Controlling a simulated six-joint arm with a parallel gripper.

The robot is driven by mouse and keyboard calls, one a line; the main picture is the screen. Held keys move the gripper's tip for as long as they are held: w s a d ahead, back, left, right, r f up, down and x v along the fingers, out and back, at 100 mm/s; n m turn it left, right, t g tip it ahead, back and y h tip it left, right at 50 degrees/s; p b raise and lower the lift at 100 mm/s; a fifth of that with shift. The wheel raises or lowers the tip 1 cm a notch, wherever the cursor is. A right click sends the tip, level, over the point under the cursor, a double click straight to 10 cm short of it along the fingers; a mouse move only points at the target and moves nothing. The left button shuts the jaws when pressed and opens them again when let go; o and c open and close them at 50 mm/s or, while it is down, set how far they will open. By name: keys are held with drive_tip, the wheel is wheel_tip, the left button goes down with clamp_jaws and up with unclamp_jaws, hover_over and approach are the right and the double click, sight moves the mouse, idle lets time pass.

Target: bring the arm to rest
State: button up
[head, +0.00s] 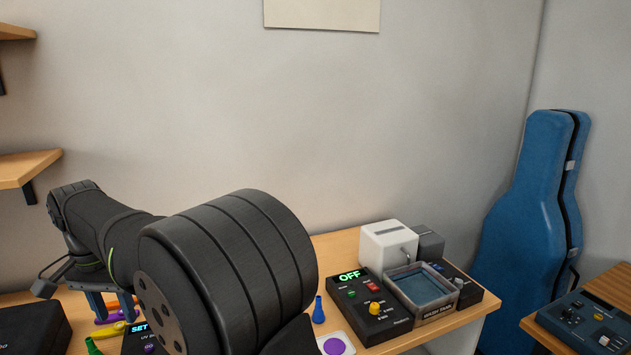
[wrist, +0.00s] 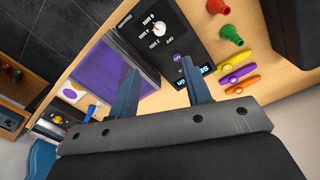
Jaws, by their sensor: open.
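My gripper (head: 112,306) is at the left of the head view, above the table, with its fingers pointing down. In the wrist view its two blue-grey fingers (wrist: 160,84) stand wide apart with nothing between them. Beyond and below them lies a black control box (wrist: 172,38) with a dial and a lit display, beside a purple panel (wrist: 120,52). I cannot tell how high the fingertips are above these. My arm's thick black link hides much of the table in the head view.
A blue instrument case (head: 528,225) stands beyond.

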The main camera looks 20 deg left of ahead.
drive_tip(key=f, duration=1.5)
drive_tip(key=shift+w+d+f, duration=0.1)
drive_tip(key=shift+d+f, duration=0.2)
drive_tip(key=shift+f, duration=0.1)
drive_tip(key=shift+f+n, duration=0.1)
drive_tip(key=shift+n, duration=0.2)
drive_tip(key=n, duration=1.2)
drive_tip(key=shift+n, duration=0.4)
drive_tip(key=n, duration=0.4)
drive_tip(key=shift+y, duration=0.3)
